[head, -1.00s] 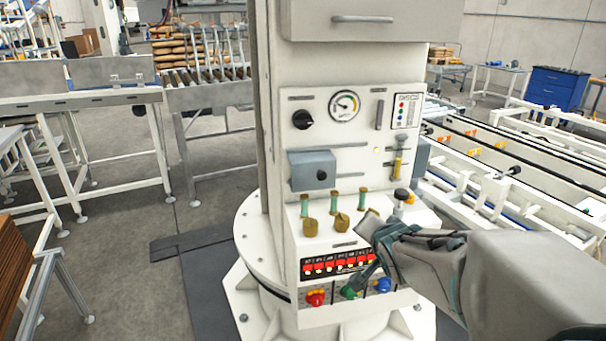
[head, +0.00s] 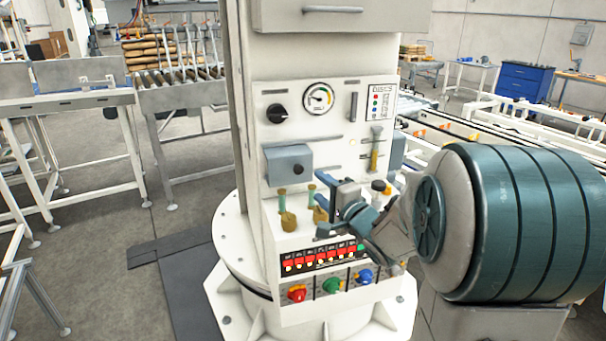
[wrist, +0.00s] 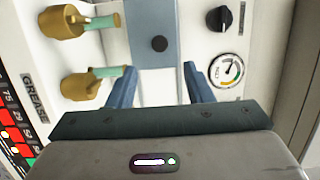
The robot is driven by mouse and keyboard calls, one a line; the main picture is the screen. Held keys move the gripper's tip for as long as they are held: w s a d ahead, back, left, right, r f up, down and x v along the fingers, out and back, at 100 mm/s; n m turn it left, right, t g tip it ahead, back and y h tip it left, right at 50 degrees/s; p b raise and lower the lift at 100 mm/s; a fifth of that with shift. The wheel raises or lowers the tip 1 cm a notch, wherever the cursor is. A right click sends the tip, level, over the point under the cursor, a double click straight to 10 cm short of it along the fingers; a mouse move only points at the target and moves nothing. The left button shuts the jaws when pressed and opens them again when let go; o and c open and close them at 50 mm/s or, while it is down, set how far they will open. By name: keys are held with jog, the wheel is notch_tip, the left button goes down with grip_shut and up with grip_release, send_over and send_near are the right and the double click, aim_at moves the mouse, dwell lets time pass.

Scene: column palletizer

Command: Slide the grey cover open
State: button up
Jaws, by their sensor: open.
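The grey cover (head: 288,164) is a blue-grey plate with a small black knob on the front of the white column panel. It sits below the black dial and gauge. In the wrist view the cover (wrist: 153,20) is ahead of my gripper, with its knob near the middle. My gripper (head: 324,205) is open and empty, to the lower right of the cover in the head view, in front of the brass valves. In the wrist view its two blue fingers (wrist: 160,75) are spread apart below the knob, with nothing between them.
Brass valves with green stems (head: 288,219) stick out below the cover. A red-lit strip (head: 318,257) and red, green and blue knobs (head: 332,286) are lower. A black dial (head: 277,114) and gauge (head: 319,97) sit above. A yellow-handled lever (head: 375,150) is to the right.

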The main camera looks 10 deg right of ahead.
aim_at(300, 170)
jog(key=x, duration=0.9)
grip_shut()
jog(key=shift+p, duration=0.45)
